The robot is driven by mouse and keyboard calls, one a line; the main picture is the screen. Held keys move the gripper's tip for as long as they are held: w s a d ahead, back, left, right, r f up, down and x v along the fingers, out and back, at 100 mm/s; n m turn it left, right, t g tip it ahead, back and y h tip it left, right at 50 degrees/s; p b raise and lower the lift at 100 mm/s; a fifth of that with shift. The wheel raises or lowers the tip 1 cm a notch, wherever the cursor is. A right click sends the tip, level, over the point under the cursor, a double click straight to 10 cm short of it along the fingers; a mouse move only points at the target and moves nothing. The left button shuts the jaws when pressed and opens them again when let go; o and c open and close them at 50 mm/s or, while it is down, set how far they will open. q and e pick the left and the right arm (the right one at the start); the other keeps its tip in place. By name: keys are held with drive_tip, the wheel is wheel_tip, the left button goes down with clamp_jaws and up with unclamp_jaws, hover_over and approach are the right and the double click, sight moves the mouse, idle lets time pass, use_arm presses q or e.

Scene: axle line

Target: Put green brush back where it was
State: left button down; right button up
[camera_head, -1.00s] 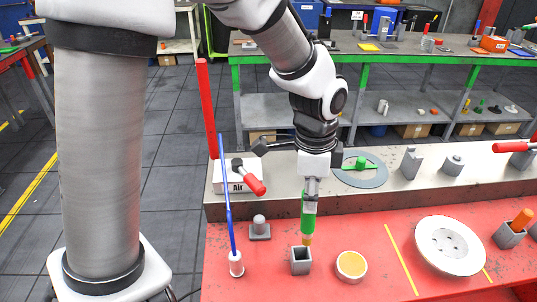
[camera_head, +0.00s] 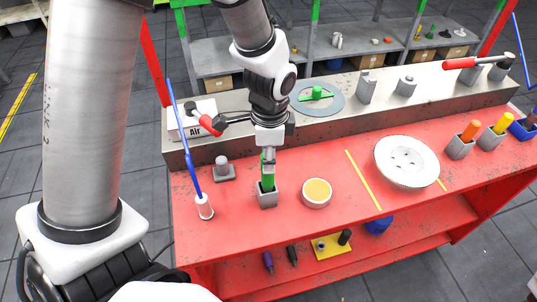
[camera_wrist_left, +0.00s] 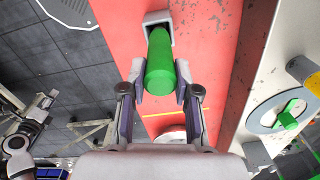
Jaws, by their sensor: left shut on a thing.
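The green brush (camera_head: 267,183) stands upright with its lower end in a square grey holder (camera_head: 267,200) on the red table. My left gripper (camera_head: 268,162) is above the holder and shut on the brush's upper part. In the left wrist view, the green brush (camera_wrist_left: 160,66) lies between the two fingers of my left gripper (camera_wrist_left: 160,88), and its far end enters the mouth of the grey holder (camera_wrist_left: 157,17). The brush's tip is hidden inside the holder. My right gripper is not in view.
A round yellow-topped tin (camera_head: 317,192) stands right of the holder, and a white plate (camera_head: 406,161) farther right. A small grey part (camera_head: 224,170) and a white cup with a blue rod (camera_head: 204,206) stand left. Grey holders with orange (camera_head: 469,131) and yellow (camera_head: 502,123) handles are at right.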

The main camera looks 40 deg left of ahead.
use_arm(q)
drive_tip(key=shift+s+a+f, duration=0.1)
drive_tip(key=shift+s+f, duration=0.05)
drive_tip(key=shift+f, duration=0.4)
drive_tip(key=c, duration=0.8)
unclamp_jaws()
drive_tip(key=shift+c, duration=0.2)
wheel_tip(320, 180, up, 13)
drive_tip(key=b, duration=0.1)
drive_tip(key=shift+r, duration=0.1)
